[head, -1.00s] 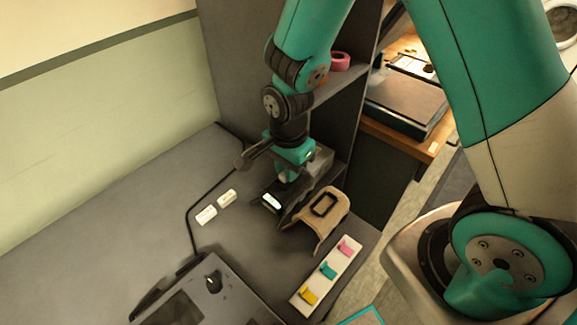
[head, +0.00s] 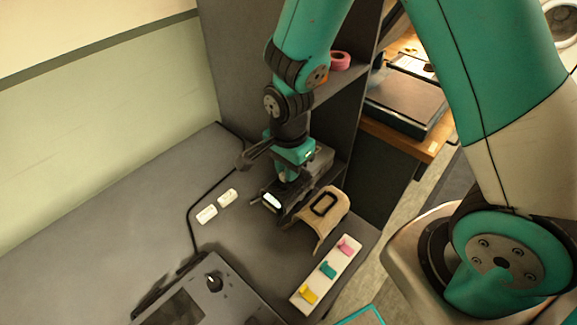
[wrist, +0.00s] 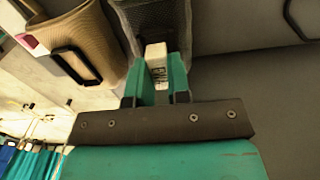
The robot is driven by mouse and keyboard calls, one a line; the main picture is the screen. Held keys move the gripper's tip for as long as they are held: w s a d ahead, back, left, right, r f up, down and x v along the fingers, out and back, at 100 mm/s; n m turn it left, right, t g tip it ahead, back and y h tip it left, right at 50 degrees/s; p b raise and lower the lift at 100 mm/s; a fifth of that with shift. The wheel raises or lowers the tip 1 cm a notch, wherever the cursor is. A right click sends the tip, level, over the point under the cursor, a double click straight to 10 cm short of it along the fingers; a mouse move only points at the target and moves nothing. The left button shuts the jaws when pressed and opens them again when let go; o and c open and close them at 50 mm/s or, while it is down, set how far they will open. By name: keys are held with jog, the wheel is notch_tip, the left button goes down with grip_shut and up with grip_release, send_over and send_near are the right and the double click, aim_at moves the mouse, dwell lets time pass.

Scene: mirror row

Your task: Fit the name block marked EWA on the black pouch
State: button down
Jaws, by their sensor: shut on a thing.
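A white name block (wrist: 157,62) sits between the teal fingers of my gripper (wrist: 160,78) in the wrist view. It bears small dark marks that I cannot read. The black pouch (wrist: 165,20) lies just beyond the fingertips, with a mesh-like face. In the head view my gripper (head: 286,178) is low over the black pouch (head: 291,200), and a white block face (head: 272,201) shows at the pouch's front. I cannot tell whether the held block touches the pouch or is seated on it.
Two more white blocks (head: 206,214) (head: 228,196) lie on the grey table to the left. A tan pouch (head: 330,205) with a black frame stands close on the right. A white strip (head: 326,272) carries yellow, teal and pink pieces. A dark device (head: 205,295) sits at the front.

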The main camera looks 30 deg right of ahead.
jog(key=shift+f+b, duration=0.3)
jog(key=shift+f, duration=0.2)
jog(key=c, duration=1)
grip_release()
notch_tip(320, 180, up, 18)
jog(key=shift+f, duration=0.25)
jog(key=shift+p, duration=0.3)
jog(key=s+a+r+n+y, duration=0.2)
jog(key=s+r+n, duration=0.1)
jog(key=s+n, duration=0.5)
jog(key=s+a+r+n+y, duration=0.2)
jog(key=s+n, duration=0.6)
jog(key=n, duration=0.4)
jog(key=shift+a+r+n, duration=0.25)
jog(key=shift+r+n, duration=0.05)
jog(key=shift+r, duration=0.15)
